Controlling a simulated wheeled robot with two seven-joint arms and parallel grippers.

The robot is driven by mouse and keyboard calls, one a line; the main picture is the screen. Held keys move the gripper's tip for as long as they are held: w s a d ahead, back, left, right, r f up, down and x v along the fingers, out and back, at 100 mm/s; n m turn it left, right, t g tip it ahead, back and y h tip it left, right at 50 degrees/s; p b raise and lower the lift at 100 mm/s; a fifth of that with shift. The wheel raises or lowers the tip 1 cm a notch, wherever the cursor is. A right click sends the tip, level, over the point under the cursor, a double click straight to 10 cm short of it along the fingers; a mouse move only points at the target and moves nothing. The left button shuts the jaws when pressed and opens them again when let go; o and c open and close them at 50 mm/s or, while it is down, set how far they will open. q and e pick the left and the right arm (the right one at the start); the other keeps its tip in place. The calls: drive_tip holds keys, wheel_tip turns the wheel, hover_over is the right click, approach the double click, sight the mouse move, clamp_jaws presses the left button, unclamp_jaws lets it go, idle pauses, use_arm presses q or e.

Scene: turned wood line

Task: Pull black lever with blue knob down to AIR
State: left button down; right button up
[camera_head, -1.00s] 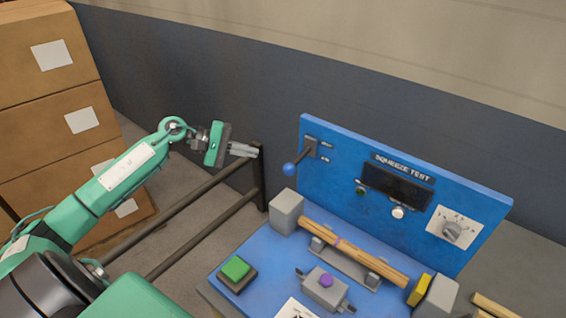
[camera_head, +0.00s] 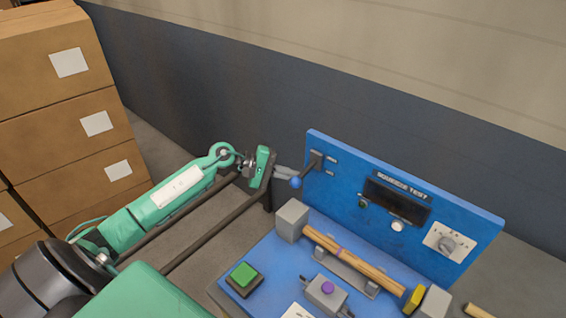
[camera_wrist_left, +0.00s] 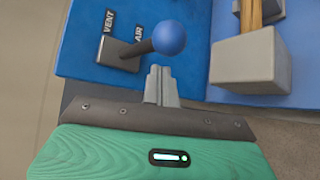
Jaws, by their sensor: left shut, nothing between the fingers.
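The black lever (camera_head: 307,170) with its blue knob (camera_head: 296,183) sticks out from the left end of the upright blue panel (camera_head: 345,190). In the left wrist view the knob (camera_wrist_left: 169,37) stands out from a grey plate (camera_wrist_left: 118,54), beside the labels VENT (camera_wrist_left: 108,20) and AIR (camera_wrist_left: 138,33). My left gripper (camera_head: 289,173) is shut and empty, its fingertips right by the knob. In the left wrist view the fingertips (camera_wrist_left: 158,72) sit just below the knob; I cannot tell if they touch it. My right gripper is not in view.
A grey block (camera_head: 292,220) stands on the blue bench top below the lever. A wooden rod (camera_head: 350,259), a green button (camera_head: 243,274) and a purple-buttoned box (camera_head: 326,292) are nearby. Cartons (camera_head: 60,110) stand at left.

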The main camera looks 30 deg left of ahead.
use_arm(q)
drive_tip(key=shift+s+d+r+p, duration=0.25)
drive_tip(key=shift+s+r+p, duration=0.1)
drive_tip(key=shift+s, duration=0.3)
drive_tip(key=shift+r+n+g+b, duration=0.15)
drive_tip(key=shift+n+g+b, duration=0.15)
drive_tip(key=shift+b, duration=0.15)
